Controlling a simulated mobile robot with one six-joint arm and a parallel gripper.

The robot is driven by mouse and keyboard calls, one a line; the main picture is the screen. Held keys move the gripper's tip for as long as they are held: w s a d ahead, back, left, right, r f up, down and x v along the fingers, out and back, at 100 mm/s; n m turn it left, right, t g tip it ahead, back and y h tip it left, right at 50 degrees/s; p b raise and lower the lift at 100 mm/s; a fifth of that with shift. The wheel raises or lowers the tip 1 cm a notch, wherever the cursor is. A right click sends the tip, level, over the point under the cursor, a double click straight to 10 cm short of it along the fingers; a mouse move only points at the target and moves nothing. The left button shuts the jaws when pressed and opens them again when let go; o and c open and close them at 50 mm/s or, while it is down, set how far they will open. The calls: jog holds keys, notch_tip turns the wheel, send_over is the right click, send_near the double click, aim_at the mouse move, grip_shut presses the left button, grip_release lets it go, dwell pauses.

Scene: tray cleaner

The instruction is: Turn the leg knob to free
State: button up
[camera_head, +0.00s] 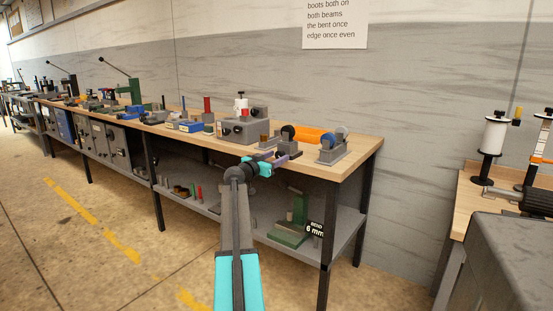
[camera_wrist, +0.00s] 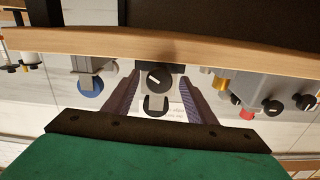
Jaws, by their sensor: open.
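A black round knob (camera_wrist: 160,78) with a pale pointer line sits on a grey block in the wrist view, which shows the scene upside down. The line slants. I cannot read which setting it marks. Another dark round part (camera_wrist: 155,105) shows on the same block, beside a small white card with writing (camera_wrist: 176,110). My gripper (camera_wrist: 158,82) is open, with one finger on each side of the knob and visible gaps to it. In the head view my gripper (camera_head: 280,157) is at the bench's front edge, near a grey bracket with a black round part (camera_head: 288,132).
The wooden bench (camera_head: 345,168) carries an orange cylinder (camera_head: 314,136), a bracket with a blue knob (camera_head: 340,133) and a grey box with knobs (camera_head: 245,130). The bench edge runs close to my fingers. Another bench (camera_head: 455,205) stands at right. The floor in front is clear.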

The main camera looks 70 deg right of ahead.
jog(key=shift+s+d, duration=0.1)
jog(key=shift+d, duration=0.05)
jog(key=c, duration=0.9)
jog(key=shift+s+a, duration=0.1)
jog(key=shift+a, duration=0.15)
jog(key=shift+c, duration=0.7)
jog(key=shift+d, duration=0.2)
